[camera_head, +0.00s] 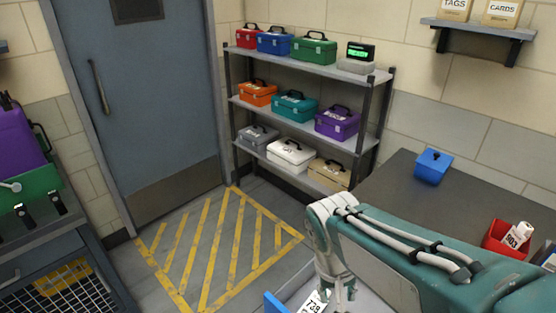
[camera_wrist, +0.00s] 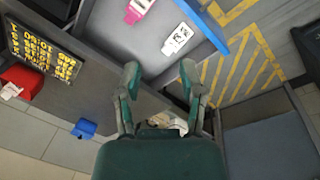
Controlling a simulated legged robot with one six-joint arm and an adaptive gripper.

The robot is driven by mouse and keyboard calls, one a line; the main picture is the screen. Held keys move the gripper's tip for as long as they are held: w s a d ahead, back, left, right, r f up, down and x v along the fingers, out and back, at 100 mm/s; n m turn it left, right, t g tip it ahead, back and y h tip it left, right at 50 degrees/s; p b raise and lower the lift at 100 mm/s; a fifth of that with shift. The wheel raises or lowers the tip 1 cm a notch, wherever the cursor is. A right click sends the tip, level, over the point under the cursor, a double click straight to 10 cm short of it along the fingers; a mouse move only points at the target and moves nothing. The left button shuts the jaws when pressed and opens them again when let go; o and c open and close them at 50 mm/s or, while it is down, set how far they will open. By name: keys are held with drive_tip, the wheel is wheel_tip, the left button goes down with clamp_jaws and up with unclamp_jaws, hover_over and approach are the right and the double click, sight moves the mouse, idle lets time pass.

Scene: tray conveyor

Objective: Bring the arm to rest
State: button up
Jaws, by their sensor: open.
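My gripper (camera_wrist: 160,78) shows in the wrist view with its two dark green fingers spread apart and nothing between the tips. Beyond the fingertips is a pale grey surface with a blue edge (camera_wrist: 215,32). A white tag with dark print (camera_wrist: 177,39) and a pink item (camera_wrist: 138,11) lie on it, apart from the fingers. In the head view my teal arm reaches in from the lower right and bends down at its white-cabled end. The fingers are hard to make out there. A white tag (camera_head: 315,302) shows at the bottom edge.
A shelf rack (camera_head: 312,70) with several coloured cases stands at the back. A dark counter (camera_head: 395,185) holds a blue box (camera_head: 433,166) and a red bin (camera_head: 506,238). Yellow hatching (camera_head: 220,250) marks clear floor before a grey door (camera_head: 140,90).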

drive_tip(key=s+d+r+t+y, duration=0.1)
drive_tip(key=s+d+r+t, duration=0.3)
drive_tip(key=r+t, duration=0.1)
drive_tip(key=shift+s+d+r+y, duration=0.2)
drive_tip(key=shift+d+r+y, duration=0.2)
drive_tip(key=shift+r, duration=0.35)
